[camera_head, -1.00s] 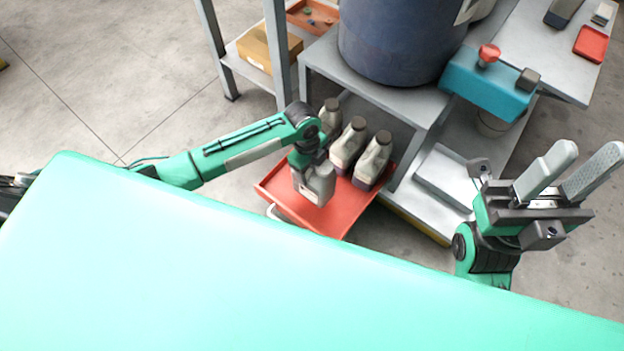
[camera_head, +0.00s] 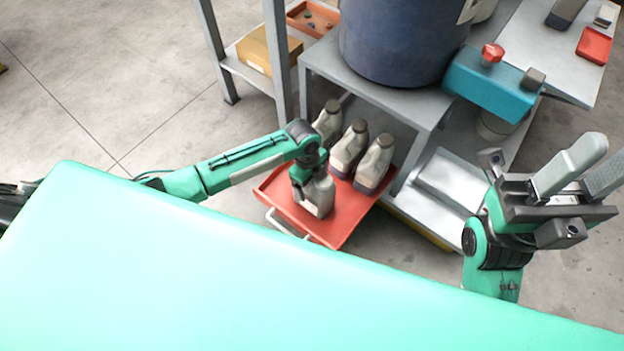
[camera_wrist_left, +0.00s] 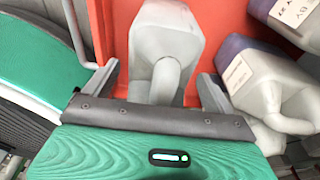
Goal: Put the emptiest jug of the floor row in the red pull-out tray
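A grey jug (camera_head: 318,198) is upright at the red pull-out tray (camera_head: 345,222), and its handle side shows in the left wrist view (camera_wrist_left: 165,45). My left gripper (camera_head: 312,180) is around its upper part. In the left wrist view the fingers stand apart on both sides of the jug, with a gap visible at the left finger. Three more jugs stand behind it: left (camera_head: 329,122), middle (camera_head: 349,148) and right (camera_head: 374,165). The middle and right ones show dark liquid low down. My right gripper (camera_head: 585,172) is open and empty, far from the jugs.
A big blue drum (camera_head: 400,45) stands on a grey bench (camera_head: 375,92) just behind the jugs. A teal box with a red knob (camera_head: 492,82) is at the right. A shelf post (camera_head: 277,60) rises behind my left arm. Floor at the left is clear.

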